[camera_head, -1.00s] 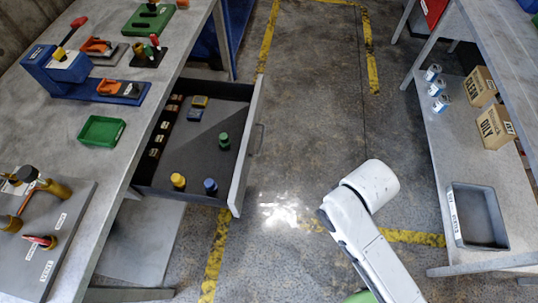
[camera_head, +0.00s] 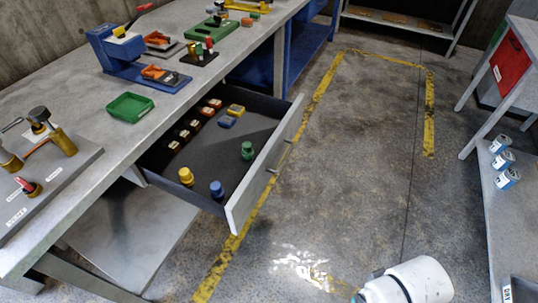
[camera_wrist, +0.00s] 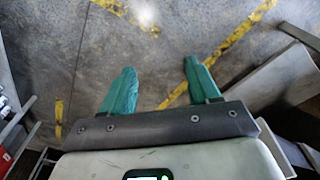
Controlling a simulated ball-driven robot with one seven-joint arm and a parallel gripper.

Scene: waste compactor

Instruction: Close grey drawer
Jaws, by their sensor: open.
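The grey drawer (camera_head: 268,165) is pulled out from under the grey workbench in the head view. Its light grey front panel carries a handle (camera_head: 283,158) on the outer face. Inside lie several small blocks at the back and a yellow, a blue and a green peg-like piece. My gripper (camera_wrist: 158,85) shows in the wrist view with two teal fingers spread apart and nothing between them, above the floor. In the head view only a white part of my arm shows at the bottom right, apart from the drawer; the fingers are out of that view.
The workbench (camera_head: 75,125) holds a green tray (camera_head: 130,107), a blue fixture and other tools. A shelf (camera_head: 505,215) with several cans stands at the right. Concrete floor (camera_head: 365,170) with yellow lines lies free between bench and shelf.

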